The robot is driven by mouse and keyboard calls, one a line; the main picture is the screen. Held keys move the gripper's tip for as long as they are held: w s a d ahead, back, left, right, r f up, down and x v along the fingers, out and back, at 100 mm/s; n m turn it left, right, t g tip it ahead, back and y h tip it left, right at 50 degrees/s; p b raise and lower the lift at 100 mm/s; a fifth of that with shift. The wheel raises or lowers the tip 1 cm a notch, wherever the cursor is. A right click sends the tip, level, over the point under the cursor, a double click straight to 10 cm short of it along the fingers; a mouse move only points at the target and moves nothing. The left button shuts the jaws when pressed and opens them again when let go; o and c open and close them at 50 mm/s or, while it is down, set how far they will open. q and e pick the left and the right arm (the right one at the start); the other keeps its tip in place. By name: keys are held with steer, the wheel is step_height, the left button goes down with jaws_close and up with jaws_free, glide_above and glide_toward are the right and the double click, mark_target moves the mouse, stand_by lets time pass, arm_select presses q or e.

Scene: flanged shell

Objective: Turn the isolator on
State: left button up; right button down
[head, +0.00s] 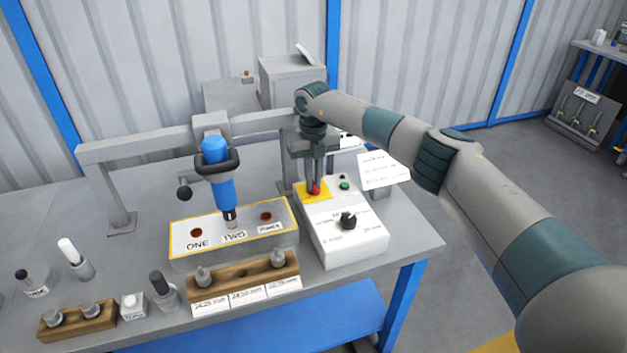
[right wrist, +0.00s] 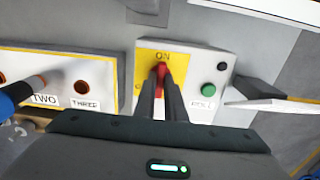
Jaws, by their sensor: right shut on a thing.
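The isolator is a red handle (head: 314,190) on a yellow plate (head: 304,194) at the back left of a white control box (head: 345,235). My right gripper (head: 316,178) reaches down from above and is shut on the red handle. In the right wrist view the red handle (right wrist: 161,68) shows between the fingertips, with the ON mark just above it on the yellow plate (right wrist: 180,57). The handle seems to point towards ON, but the fingers hide much of it. Another mark at the plate's left is mostly hidden. My left gripper is not in view.
A green button (head: 345,185) and a black knob (head: 348,220) are on the same box. Left of it, a blue tool (head: 219,175) stands over a yellow-edged block (head: 185,252) with labelled holes. Wooden holders (head: 245,284) line the front. A white card (head: 383,170) stands at right.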

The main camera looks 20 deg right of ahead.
mark_target(314, 183)
steer(key=shift+r, duration=0.1)
steer(key=c, duration=1.8)
jaws_free()
